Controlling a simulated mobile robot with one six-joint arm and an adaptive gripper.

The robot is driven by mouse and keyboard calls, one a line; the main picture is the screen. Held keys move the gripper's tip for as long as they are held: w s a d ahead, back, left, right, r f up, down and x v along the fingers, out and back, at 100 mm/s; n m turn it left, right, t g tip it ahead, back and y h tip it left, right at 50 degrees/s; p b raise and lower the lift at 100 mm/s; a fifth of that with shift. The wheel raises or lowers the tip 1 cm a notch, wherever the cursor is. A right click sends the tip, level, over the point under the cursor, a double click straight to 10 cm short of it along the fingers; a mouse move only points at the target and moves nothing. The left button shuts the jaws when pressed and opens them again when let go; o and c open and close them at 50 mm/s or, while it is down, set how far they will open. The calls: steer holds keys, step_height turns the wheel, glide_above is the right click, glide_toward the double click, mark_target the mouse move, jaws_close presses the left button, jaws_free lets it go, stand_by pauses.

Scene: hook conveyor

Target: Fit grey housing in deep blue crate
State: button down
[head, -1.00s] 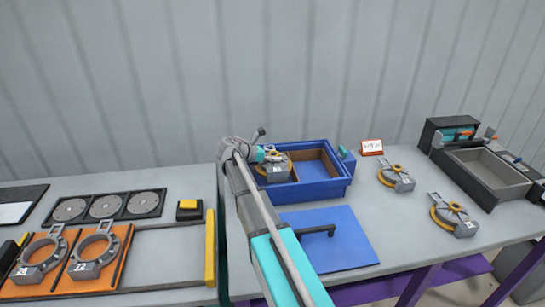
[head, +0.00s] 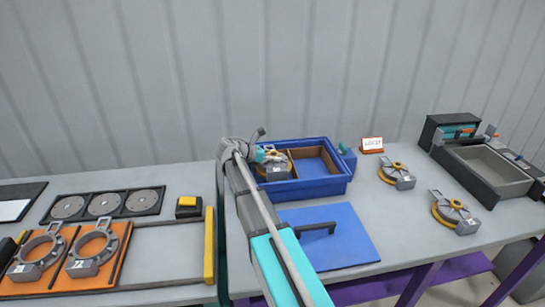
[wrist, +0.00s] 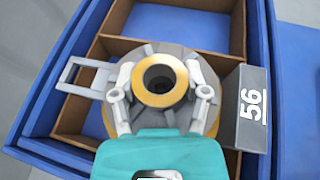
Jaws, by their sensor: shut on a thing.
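The grey housing (wrist: 207,75) has a yellow ring hub, a loop handle on its left and a block marked 56 on its right in the wrist view. My gripper (wrist: 160,90) is shut on its hub, one finger on each side. In the head view the housing (head: 273,172) is in the left part of the deep blue crate (head: 322,188), and my gripper (head: 268,153) is above it. The crate has brown dividers; its right compartment is empty. The wrist view shows the crate's blue wall (wrist: 40,115) beside the housing. I cannot tell whether it rests on the floor.
A blue lid (head: 330,248) with a black handle lies in front of the crate. Two similar housings, one nearer (head: 455,213) and one farther (head: 397,175), lie to the right. A label stand (head: 371,145) and a grey bin (head: 490,170) are beyond. Orange trays (head: 95,265) stand left.

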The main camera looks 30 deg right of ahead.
mark_target(274, 153)
steer(key=shift+f+b, duration=0.4)
steer(key=shift+r+p, duration=0.35)
steer(key=shift+p, duration=0.05)
stand_by(0.4)
steer(key=shift+r+p, duration=0.3)
steer(key=shift+r, duration=0.05)
steer(key=shift+r+p, duration=1.75)
steer(key=shift+f+b, duration=0.35)
steer(key=shift+f+b, duration=1.8)
steer(key=shift+f, duration=0.05)
stand_by(2.5)
